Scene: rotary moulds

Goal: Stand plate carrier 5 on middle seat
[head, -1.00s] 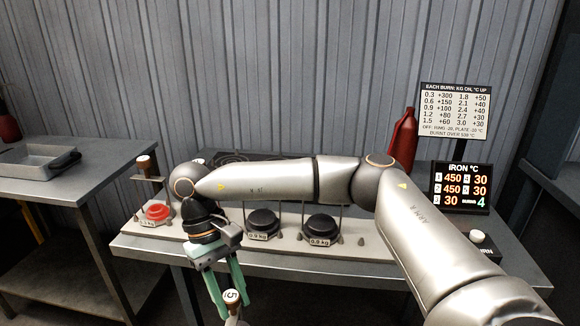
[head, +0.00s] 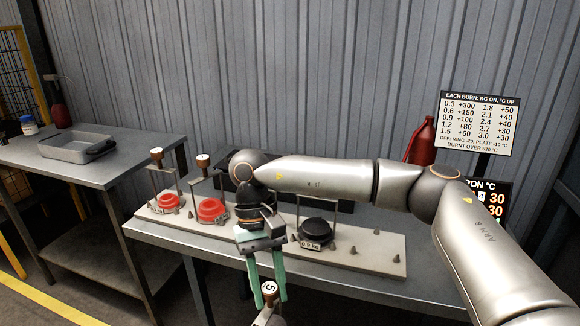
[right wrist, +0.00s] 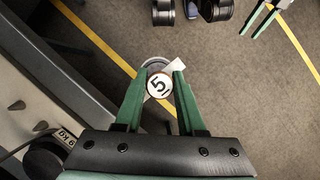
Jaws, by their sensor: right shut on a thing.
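My right gripper (head: 268,298) has green fingers shut on the white knob marked 5 of plate carrier 5 (head: 269,289). It holds the carrier in front of the bench. In the right wrist view the knob (right wrist: 158,86) sits between the fingertips; most of the carrier below is hidden or cut off. A pale rack (head: 365,260) lies along the bench, its middle part hidden behind my right gripper. I cannot tell which place is the middle seat. My left gripper seems to show at the upper right of the right wrist view (right wrist: 268,12); its opening is unclear.
Two red-weighted carriers (head: 168,202) (head: 212,210) and a black 0.9 kg carrier (head: 317,232) stand on the rack. Bare pegs (head: 376,231) are at its right end. A red bottle (head: 422,140) and signboard (head: 478,122) stand behind. A metal pan (head: 62,148) is on the left table.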

